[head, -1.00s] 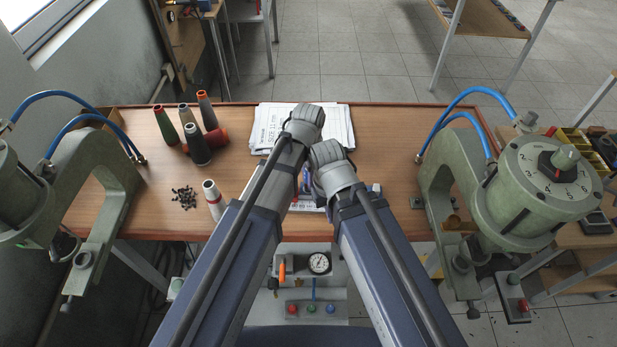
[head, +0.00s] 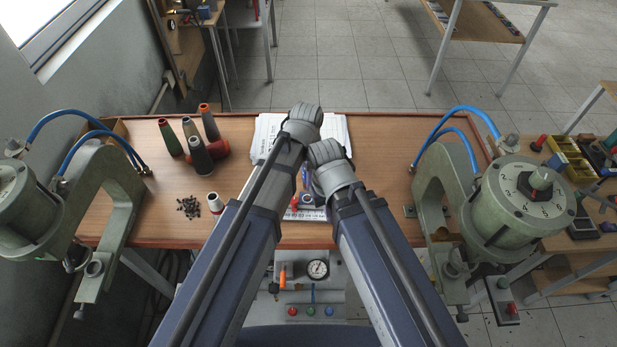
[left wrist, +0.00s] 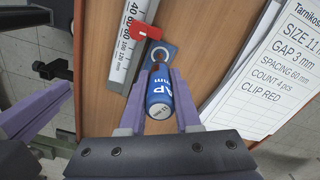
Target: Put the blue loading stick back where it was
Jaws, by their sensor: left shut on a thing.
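The blue loading stick (left wrist: 160,92) has white lettering and sits between the purple fingers of my left gripper (left wrist: 160,76) in the left wrist view. That gripper is shut on it. Just beyond the stick's far end is a grey-blue block with a round ring (left wrist: 163,50); I cannot tell whether the stick touches or enters it. In the head view my left gripper is mostly hidden by my forearms above the table. Purple parts at the left of the wrist view look like my right gripper (left wrist: 32,105); their opening is unclear.
A ruler (left wrist: 123,55) with a red clip (left wrist: 145,32) lies beside the block. Printed sheets (left wrist: 255,85) lie to the right. Green machines (head: 112,190) (head: 525,205) flank the table.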

